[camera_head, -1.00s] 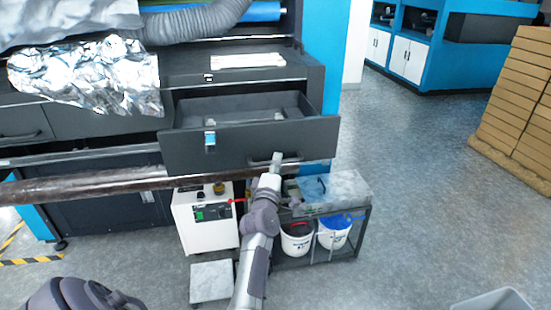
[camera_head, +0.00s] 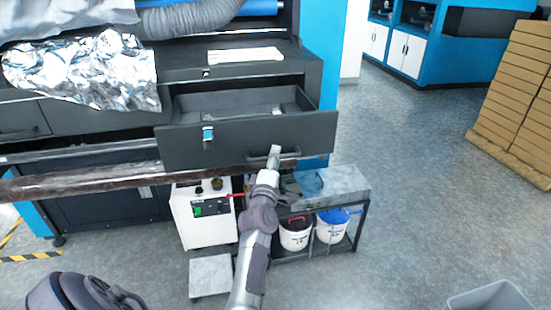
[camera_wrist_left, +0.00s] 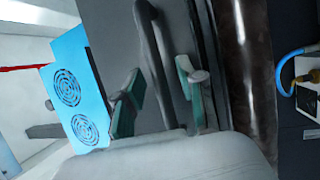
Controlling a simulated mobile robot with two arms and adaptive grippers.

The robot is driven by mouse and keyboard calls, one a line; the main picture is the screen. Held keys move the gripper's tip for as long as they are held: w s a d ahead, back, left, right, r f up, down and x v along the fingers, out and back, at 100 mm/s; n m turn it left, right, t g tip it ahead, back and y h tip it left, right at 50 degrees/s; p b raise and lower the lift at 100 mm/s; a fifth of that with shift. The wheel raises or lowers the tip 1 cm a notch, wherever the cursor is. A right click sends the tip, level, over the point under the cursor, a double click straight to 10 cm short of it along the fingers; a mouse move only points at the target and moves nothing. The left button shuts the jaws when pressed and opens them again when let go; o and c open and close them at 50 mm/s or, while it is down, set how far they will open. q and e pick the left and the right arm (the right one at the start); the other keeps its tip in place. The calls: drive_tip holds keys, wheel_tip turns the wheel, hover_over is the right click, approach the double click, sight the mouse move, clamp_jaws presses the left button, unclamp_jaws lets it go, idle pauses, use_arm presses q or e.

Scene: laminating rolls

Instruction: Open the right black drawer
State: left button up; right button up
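The right black drawer (camera_head: 240,141) stands pulled out from the black machine in the head view, with its inside showing. Its bar handle (camera_head: 290,156) is on the lower front, partly hidden by my left gripper (camera_head: 274,153). In the left wrist view the handle (camera_wrist_left: 154,50) runs between the two green-padded fingers of my left gripper (camera_wrist_left: 158,95). The fingers are apart, with visible gaps between them and the bar. My right gripper is not in view.
A long dark roll (camera_head: 90,182) runs across below the drawer. A white box (camera_head: 205,218) and a low rack with white buckets (camera_head: 332,226) stand under it. Crumpled foil (camera_head: 85,75) lies on the machine at left. Open floor (camera_head: 430,190) lies to the right.

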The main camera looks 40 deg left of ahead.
use_arm(q)
drive_tip(key=v, duration=0.7)
drive_tip(key=shift+s+d+f, duration=0.2)
drive_tip(key=shift+d+f, duration=0.05)
